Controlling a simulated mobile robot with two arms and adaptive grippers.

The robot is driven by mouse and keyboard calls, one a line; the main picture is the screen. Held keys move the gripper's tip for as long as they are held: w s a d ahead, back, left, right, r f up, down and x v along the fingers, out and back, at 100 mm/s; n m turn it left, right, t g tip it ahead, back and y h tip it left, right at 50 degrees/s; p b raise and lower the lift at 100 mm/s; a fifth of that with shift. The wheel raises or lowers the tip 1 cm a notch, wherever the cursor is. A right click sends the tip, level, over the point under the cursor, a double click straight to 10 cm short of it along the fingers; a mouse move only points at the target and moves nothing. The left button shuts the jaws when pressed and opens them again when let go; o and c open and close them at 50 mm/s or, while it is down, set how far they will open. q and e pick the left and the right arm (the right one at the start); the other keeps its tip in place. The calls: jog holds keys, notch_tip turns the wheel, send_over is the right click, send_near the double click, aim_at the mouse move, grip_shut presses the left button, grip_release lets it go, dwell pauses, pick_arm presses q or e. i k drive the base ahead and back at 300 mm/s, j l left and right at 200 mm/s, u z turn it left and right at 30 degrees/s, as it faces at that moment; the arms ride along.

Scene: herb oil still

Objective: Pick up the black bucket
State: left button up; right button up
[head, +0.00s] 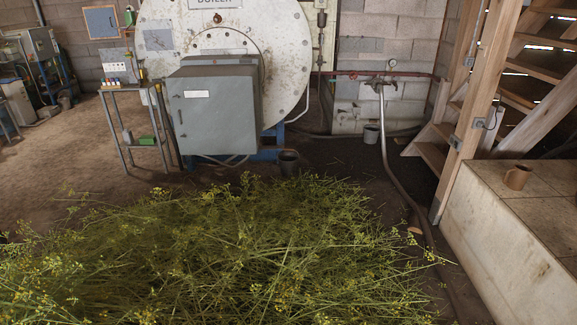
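A black bucket (289,164) stands upright on the floor in the head view, just behind the far edge of the cut herbs and in front of the boiler. Its lower part is close to or partly covered by the plants. A smaller greyish bucket (371,134) stands farther back to the right, by the block wall. Neither of my grippers shows in the head view.
A large heap of cut herbs (230,262) covers the near floor. Behind it are the boiler (284,60), a grey cabinet (212,112) and a metal stand (137,128). A hose (392,175), wooden stairs (470,110) and a ledge (510,230) with a brown mug (517,177) are right. Bare floor lies left.

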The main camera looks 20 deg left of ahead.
aim_at(287, 160)
jog(key=i+u, duration=0.25)
jog(key=i, duration=4.55)
jog(key=l, duration=0.1)
